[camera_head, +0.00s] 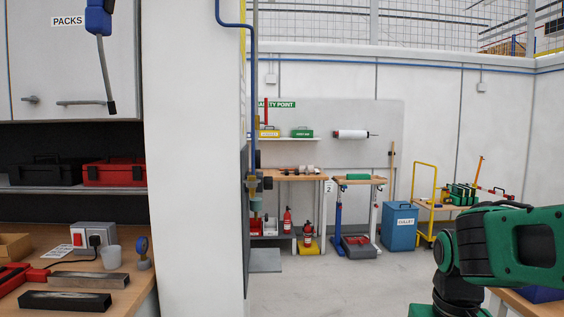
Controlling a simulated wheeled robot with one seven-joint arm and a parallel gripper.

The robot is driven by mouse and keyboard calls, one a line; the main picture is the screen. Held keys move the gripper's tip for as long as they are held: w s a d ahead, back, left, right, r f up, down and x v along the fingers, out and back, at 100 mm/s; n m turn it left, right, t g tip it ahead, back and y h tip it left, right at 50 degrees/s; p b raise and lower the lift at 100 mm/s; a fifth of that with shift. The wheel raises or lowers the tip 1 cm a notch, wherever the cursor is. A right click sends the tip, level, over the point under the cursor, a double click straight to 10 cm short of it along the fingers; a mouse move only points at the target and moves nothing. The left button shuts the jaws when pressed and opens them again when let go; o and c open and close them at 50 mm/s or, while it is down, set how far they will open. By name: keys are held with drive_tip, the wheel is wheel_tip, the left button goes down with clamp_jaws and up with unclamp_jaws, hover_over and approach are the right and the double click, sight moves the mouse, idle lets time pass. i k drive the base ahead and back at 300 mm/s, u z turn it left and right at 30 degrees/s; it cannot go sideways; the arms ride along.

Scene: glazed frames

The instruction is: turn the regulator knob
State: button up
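A blue air pipe (252,95) runs down the edge of the white pillar. A small regulator-like fitting (253,184) sits on its lower part, seen edge-on. A dark round part (267,183) sticks out to its right and may be the regulator knob; it is too small to tell. A pale bowl-like part shows below the fitting. Any dial is hidden by the viewing angle. My green and black arm shows at the lower right, well apart from the fitting. My gripper's fingers are not in view.
A workbench (62,240) with metal bars and a cup (111,257) stands at the left, against the pillar (195,160). A blue bin (399,227) and a yellow trolley (424,205) stand at the back right. The grey floor (330,285) in the middle is clear.

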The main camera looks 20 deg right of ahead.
sight(268, 181)
drive_tip(key=z, duration=0.1)
drive_tip(key=i, duration=1)
drive_tip(key=k, duration=0.5)
drive_tip(key=z, duration=1)
drive_tip(key=i, duration=0.45)
drive_tip(key=u, duration=0.15)
